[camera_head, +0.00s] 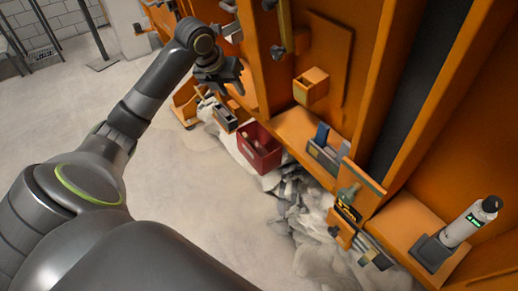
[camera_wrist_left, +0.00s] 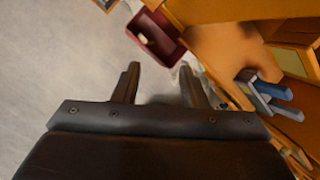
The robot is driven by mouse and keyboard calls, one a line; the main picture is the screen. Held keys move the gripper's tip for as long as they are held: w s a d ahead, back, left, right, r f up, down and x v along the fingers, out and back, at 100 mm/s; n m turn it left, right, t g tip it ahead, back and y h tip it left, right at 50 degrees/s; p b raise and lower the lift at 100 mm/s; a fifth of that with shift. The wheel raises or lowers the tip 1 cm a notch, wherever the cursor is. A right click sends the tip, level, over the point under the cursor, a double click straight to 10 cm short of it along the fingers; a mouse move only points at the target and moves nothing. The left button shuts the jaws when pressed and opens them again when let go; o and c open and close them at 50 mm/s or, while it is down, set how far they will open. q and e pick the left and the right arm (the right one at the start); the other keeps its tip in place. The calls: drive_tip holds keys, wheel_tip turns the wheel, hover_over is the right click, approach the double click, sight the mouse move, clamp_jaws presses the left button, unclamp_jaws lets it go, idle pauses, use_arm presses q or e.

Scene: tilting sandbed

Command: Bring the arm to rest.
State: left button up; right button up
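My left gripper (camera_head: 226,80) is at the upper middle of the head view, beside the orange structure and above the floor. In the left wrist view its two fingers (camera_wrist_left: 160,85) stand apart with nothing between them, so it is open and empty. Behind the fingers lie the pale floor and a grey, blurred patch. My left arm (camera_head: 150,95) reaches in from the left, raised and stretched out. My right gripper shows in neither view.
An orange structure (camera_head: 345,55) with shelves fills the right side. A red bin (camera_head: 259,148) stands at its foot, also in the left wrist view (camera_wrist_left: 155,35). Crumpled grey material (camera_head: 300,205) lies beside it. A white bottle-like device (camera_head: 468,222) stands at right. The floor (camera_head: 190,190) at left is clear.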

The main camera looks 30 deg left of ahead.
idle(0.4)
use_arm(q)
drive_tip(key=a+f+n, duration=0.2)
drive_tip(key=f+n, duration=0.4)
drive_tip(key=f, duration=0.4)
drive_tip(key=a+f+n, duration=0.2)
drive_tip(key=f+n, duration=0.3)
drive_tip(key=f, duration=0.5)
drive_tip(key=s+f+n+g+y, duration=0.1)
drive_tip(key=s+f+n, duration=0.3)
drive_tip(key=f, duration=0.4)
drive_tip(key=s+f+n+y, duration=0.1)
drive_tip(key=s+f+n, duration=0.25)
drive_tip(key=f, duration=0.45)
drive_tip(key=s+d+f+n+g, duration=0.25)
drive_tip(key=s+f+n, duration=0.65)
drive_tip(key=s+f, duration=0.9)
drive_tip(key=s+d+f+n, duration=0.2)
drive_tip(key=s+d, duration=0.3)
drive_tip(key=s, duration=0.5)
drive_tip(key=s+d+f+n, duration=0.3)
drive_tip(key=s+d, duration=0.3)
drive_tip(key=s, duration=0.4)
drive_tip(key=shift+s+f+n, duration=0.35)
drive_tip(key=shift+s+f, duration=0.05)
drive_tip(key=shift+f, duration=0.5)
